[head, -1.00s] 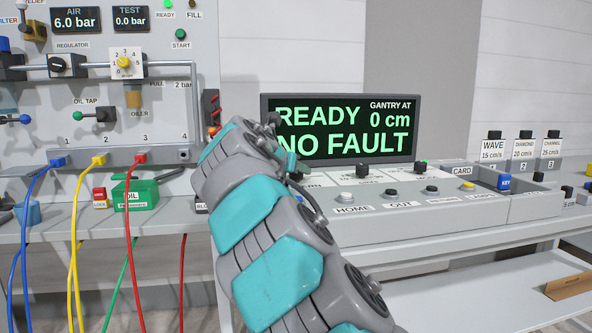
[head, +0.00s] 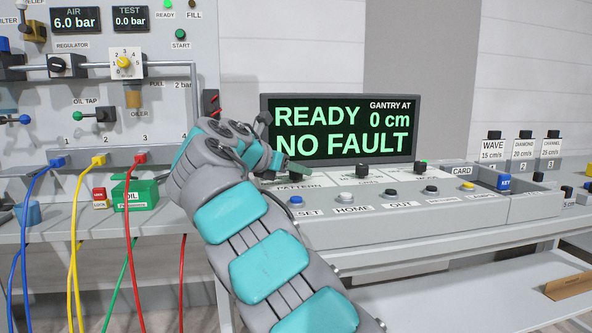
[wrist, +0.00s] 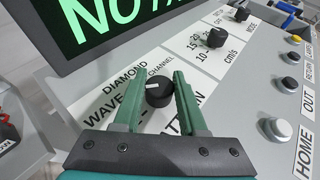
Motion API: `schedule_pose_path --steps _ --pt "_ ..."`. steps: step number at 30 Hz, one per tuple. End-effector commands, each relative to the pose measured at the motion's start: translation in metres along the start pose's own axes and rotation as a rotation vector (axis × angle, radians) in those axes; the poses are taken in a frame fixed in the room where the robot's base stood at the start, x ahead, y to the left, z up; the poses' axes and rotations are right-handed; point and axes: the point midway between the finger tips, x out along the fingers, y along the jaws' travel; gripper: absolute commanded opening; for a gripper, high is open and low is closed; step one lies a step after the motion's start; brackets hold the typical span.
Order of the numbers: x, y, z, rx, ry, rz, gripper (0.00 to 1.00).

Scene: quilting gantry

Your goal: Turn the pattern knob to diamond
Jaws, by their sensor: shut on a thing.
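The black pattern knob (wrist: 160,97) sits between the two green fingers of my gripper (wrist: 157,80) in the wrist view, and the gripper is shut on it. A short white mark on the knob points to the left of the picture; I cannot tell exactly which label it lines up with. The DIAMOND label (wrist: 125,78) lies to the upper left, WAVE (wrist: 104,110) to the left and CHANNEL (wrist: 161,66) above. In the head view my wrist is at the left end of the console and mostly hides the gripper.
The display (head: 342,128) behind the console reads READY, NO FAULT, gantry at 0 cm. A speed knob (wrist: 213,38) and mode knob (wrist: 240,14) stand further along the panel. Several buttons, including HOME (wrist: 277,130), line the front. Coloured hoses hang at left.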

Motion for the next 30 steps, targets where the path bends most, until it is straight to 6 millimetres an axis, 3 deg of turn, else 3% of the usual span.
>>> schedule_pose_path --steps 30 --pt "0.0002 0.0013 -0.0017 0.052 0.003 -0.128 0.0"
